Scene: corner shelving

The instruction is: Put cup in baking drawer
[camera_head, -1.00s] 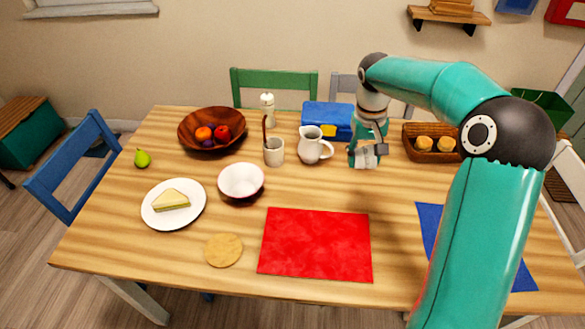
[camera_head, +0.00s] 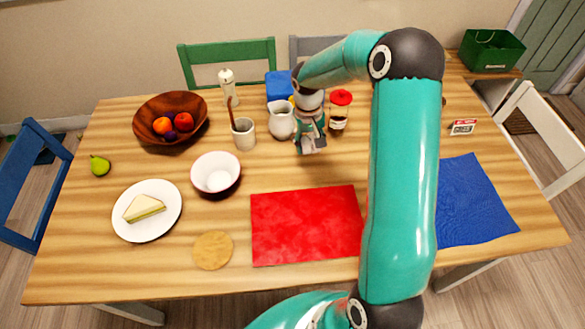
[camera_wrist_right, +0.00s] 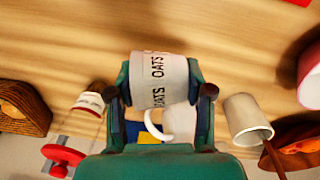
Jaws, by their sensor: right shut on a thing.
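My right gripper (camera_head: 312,146) is low over the far middle of the table, beside the white pitcher (camera_head: 281,119). In the right wrist view, the gripper (camera_wrist_right: 160,82) is shut on a white cup-like thing (camera_wrist_right: 158,72) lettered OATS. A white handle (camera_wrist_right: 160,128) shows below it; I cannot tell whether it belongs to it. In the head view, the gripper mostly hides the held thing. A white cup (camera_head: 244,134) with a brown stick in it stands left of the pitcher. No baking drawer is in view. My left gripper is not in view.
A red-lidded jar (camera_head: 340,110) stands just right of the gripper. A blue box (camera_head: 280,83) is behind the pitcher. A white bowl (camera_head: 215,174), a sandwich plate (camera_head: 126,229) and a fruit bowl (camera_head: 150,112) lie left. The red mat (camera_head: 306,226) and blue mat (camera_head: 474,202) are bare.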

